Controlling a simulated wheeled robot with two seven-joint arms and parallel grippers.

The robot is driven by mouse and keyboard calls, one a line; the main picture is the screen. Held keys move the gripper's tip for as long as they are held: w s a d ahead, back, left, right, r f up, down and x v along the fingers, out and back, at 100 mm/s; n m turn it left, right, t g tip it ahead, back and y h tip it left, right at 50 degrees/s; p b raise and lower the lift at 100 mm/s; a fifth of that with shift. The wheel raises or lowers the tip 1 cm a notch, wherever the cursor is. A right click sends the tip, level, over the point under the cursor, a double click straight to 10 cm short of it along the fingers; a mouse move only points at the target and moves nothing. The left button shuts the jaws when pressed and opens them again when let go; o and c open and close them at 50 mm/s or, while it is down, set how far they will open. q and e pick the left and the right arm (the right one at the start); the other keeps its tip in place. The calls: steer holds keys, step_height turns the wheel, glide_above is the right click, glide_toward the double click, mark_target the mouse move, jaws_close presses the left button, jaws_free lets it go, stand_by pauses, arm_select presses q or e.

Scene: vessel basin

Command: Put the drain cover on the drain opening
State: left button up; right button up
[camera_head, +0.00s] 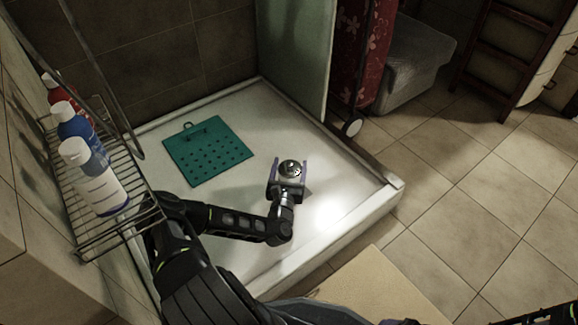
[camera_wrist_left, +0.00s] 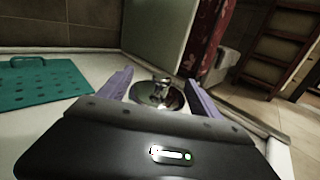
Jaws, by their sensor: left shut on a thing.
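The drain cover (camera_head: 291,168) is a round, shiny metal piece with a small knob on top. It shows between the purple-lined fingers of my left gripper (camera_head: 290,162), over the white shower tray. In the left wrist view the drain cover (camera_wrist_left: 160,95) sits between the two fingers of the left gripper (camera_wrist_left: 156,82), which is shut on it. I cannot tell how high it is above the tray. No drain opening shows; the teal mat, the cover or my gripper may hide it. My right gripper is not in view.
A teal perforated mat (camera_head: 208,152) with a handle lies on the shower tray (camera_head: 240,104), left of the gripper. A wire shelf (camera_head: 80,222) with several bottles is at the left wall. A glass panel (camera_head: 300,50) stands behind. The tray's right part is clear.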

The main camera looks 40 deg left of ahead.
mark_target(290, 179)
arm_select(q)
steer(key=shift+f+b, duration=1.9)
steer(key=shift+f, duration=1.4)
steer(key=shift+f, duration=0.75)
steer(key=o, duration=1.6)
step_height(290, 179, up, 10)
steer(key=p, duration=0.5)
steer(key=shift+r, duration=0.1)
steer(key=shift+d, duration=0.1)
